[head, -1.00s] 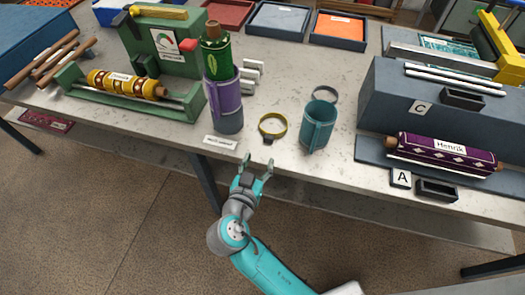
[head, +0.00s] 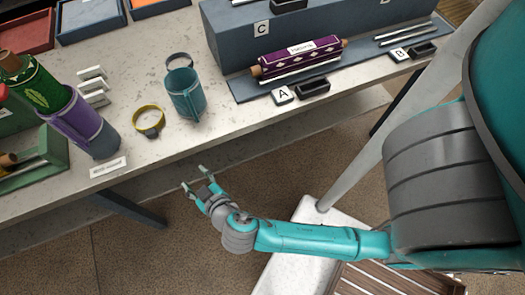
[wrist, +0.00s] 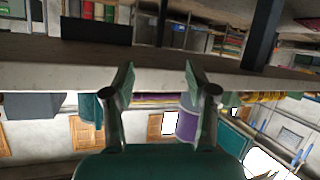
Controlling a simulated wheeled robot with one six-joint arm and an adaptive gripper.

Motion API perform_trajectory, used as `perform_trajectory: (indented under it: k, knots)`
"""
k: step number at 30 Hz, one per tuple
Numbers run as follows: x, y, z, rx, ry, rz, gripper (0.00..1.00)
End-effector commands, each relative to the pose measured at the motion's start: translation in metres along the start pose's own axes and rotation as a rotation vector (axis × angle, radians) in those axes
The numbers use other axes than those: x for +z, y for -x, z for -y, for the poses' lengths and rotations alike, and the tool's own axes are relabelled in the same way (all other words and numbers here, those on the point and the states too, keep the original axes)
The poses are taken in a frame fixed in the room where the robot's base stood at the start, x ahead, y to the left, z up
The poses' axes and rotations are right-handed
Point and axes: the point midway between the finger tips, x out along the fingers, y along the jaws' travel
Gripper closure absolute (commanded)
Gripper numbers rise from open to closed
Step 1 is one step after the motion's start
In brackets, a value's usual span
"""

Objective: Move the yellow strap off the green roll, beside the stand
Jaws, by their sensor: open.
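The yellow strap (head: 149,121) is a ring with a dark clasp. It lies on the table, apart from the green roll. The green roll (head: 40,83) stands in the upright purple-and-grey holder (head: 80,125), to the left of the strap. A teal open cylinder (head: 185,93) stands just right of the strap. My gripper (head: 197,183) is open and empty, in front of the table's front edge and apart from everything. In the wrist view its two fingers (wrist: 160,80) are spread before the table edge; the strap is not clearly made out there.
A white label (head: 108,167) lies at the front edge by the holder. White blocks (head: 93,86) and a grey ring (head: 179,61) stand behind. A purple roll (head: 298,56) rests on the blue-grey rack at right. Bare table (head: 125,50) shows behind the strap.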

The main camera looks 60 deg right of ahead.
Motion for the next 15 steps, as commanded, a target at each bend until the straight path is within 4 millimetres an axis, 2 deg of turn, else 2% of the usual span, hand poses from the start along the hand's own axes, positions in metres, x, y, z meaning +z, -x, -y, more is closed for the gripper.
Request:
perform_trajectory:
  k: [1,6,10,15]
  knots:
    - [0.019,0.010,-0.009,-0.037,0.026,0.021,0.43]
    - [0.058,0.049,-0.025,-0.177,0.073,0.045,0.43]
    - [0.076,0.087,-0.037,-0.263,0.078,0.040,0.43]
    - [0.084,0.142,-0.053,-0.337,0.051,0.005,0.43]
